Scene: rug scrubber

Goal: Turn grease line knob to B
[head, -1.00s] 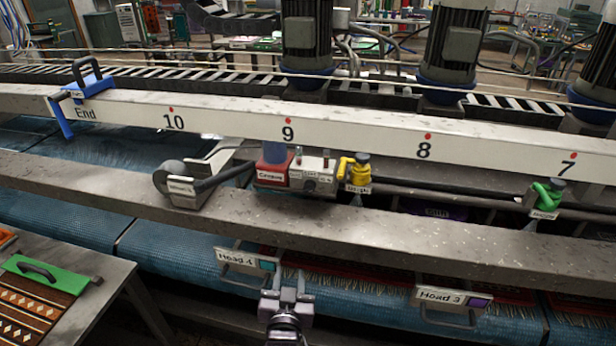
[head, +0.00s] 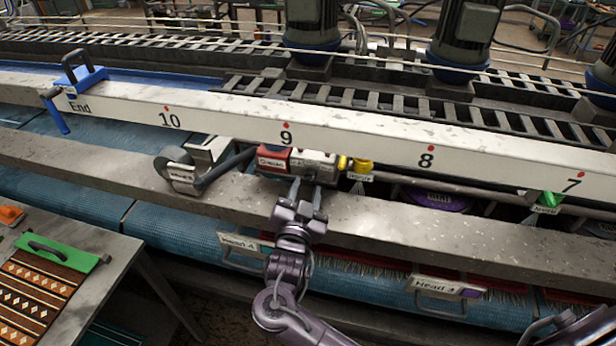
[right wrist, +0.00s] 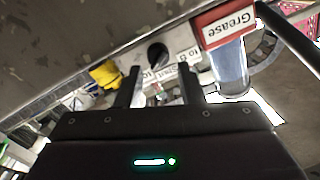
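The grease line knob (right wrist: 157,56) is a small black dial on a pale metal block (head: 316,162). In the right wrist view it sits just beyond and between my fingertips, on the block beside the red Grease label (right wrist: 226,27). The labels by the knob are upside down and too small to read fully. My right gripper (head: 306,190) is in front of the block, its fingers (right wrist: 161,88) apart with nothing between them. In the head view the fingers hide the knob. My left gripper is not in view.
A grey beam (head: 400,225) runs in front of the block. A yellow valve (head: 358,164) stands just right of it, and a green valve (head: 546,199) stands farther right. A dark hose (head: 228,165) lies left of the block.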

